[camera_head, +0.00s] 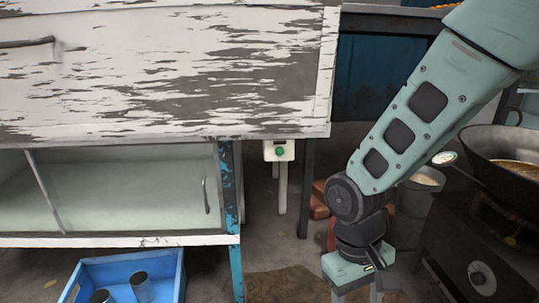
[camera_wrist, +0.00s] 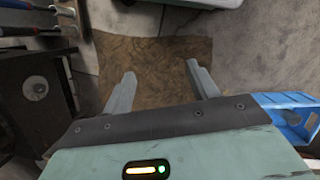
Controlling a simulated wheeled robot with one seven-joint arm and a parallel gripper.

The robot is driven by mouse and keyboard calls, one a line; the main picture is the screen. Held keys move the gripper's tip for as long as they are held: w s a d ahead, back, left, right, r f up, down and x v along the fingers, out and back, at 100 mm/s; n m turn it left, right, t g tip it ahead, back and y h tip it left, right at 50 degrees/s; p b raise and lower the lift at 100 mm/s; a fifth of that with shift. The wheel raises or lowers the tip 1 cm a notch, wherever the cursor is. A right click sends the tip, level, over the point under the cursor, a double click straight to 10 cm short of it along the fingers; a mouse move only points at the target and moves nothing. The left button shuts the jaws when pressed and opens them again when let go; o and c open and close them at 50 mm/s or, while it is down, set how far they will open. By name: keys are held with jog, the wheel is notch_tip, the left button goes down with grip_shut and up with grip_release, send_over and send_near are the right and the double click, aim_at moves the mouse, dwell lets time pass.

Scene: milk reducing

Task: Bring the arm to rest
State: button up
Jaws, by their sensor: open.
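My gripper (camera_wrist: 162,88) shows in the wrist view with its two grey fingers spread apart and nothing between them. It points down over a brown mat (camera_wrist: 155,65) on the floor. In the head view my arm reaches down from the top right, and my gripper (camera_head: 358,292) is at the bottom edge, its fingertips cut off by the frame. It hangs between the cabinet on the left and the stove on the right, apart from both.
A peeling white cabinet (camera_head: 130,240) fills the left. A blue crate (camera_head: 122,262) holding metal cups stands below it. A black wok (camera_head: 500,150) sits on a dark stove (camera_head: 470,240) at right. A grey bucket (camera_head: 418,192) stands behind my arm. A green-button box (camera_head: 279,151) is on a post.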

jog(key=s+a+r+n+t+y+p, duration=0.15)
jog(key=s+r+n, duration=0.25)
jog(key=s+r, duration=0.6)
notch_tip(320, 180, up, 37)
jog(key=p, duration=3.6)
jog(key=shift+d+t+p, duration=0.2)
jog(key=shift+t+p, duration=0.2)
jog(key=shift+t, duration=0.05)
jog(key=shift+y, duration=0.25)
